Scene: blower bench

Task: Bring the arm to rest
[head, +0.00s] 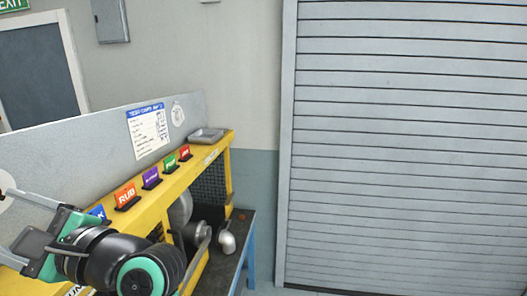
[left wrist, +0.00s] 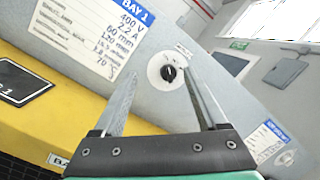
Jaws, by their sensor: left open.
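My left arm comes in at the lower left of the head view. Its gripper (head: 8,226) is at the left edge, in front of the grey back panel and above the yellow bench frame, pointing left. In the left wrist view the gripper (left wrist: 157,70) has its two metal fingers apart with nothing between them. Beyond the fingers, a round white dial with a black knob (left wrist: 168,73) shows on the panel; the distance from the fingers to it is hard to tell. My right gripper is out of view.
The yellow bench frame (head: 150,211) carries several coloured signs and a grey tray (head: 207,135) at its far end. Metal pipe parts (head: 227,243) sit on a low dark table beside it. A grey shutter (head: 410,150) fills the right; the space before it looks clear.

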